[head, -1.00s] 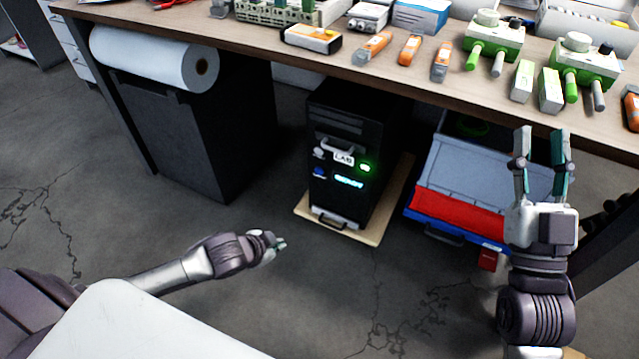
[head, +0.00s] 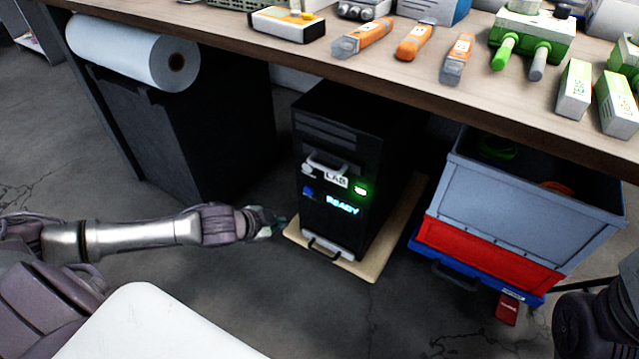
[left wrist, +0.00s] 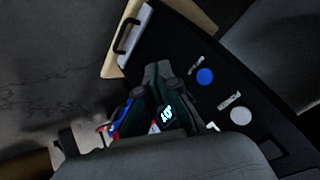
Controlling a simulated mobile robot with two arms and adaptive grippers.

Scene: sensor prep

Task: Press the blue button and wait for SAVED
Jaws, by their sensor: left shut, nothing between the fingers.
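The black computer tower (head: 335,135) stands under the bench, with a small blue button (head: 308,191) on its front. In the left wrist view the blue button (left wrist: 205,77) is in clear sight. A lit display (head: 343,204) beside it reads READY, and a green light (head: 361,190) glows above. My left gripper (head: 276,221) is shut and empty, low and left of the tower front, apart from the button. In the left wrist view the left gripper's fingers (left wrist: 150,82) are together and partly cover the display. My right gripper is out of view; only part of its arm shows.
A round light button (left wrist: 241,115) sits near the blue one. The tower rests on a pale board (head: 375,262). A dark cabinet (head: 190,130) stands left, a blue-grey crate (head: 520,215) with a red front right. The bench top (head: 400,85) overhangs.

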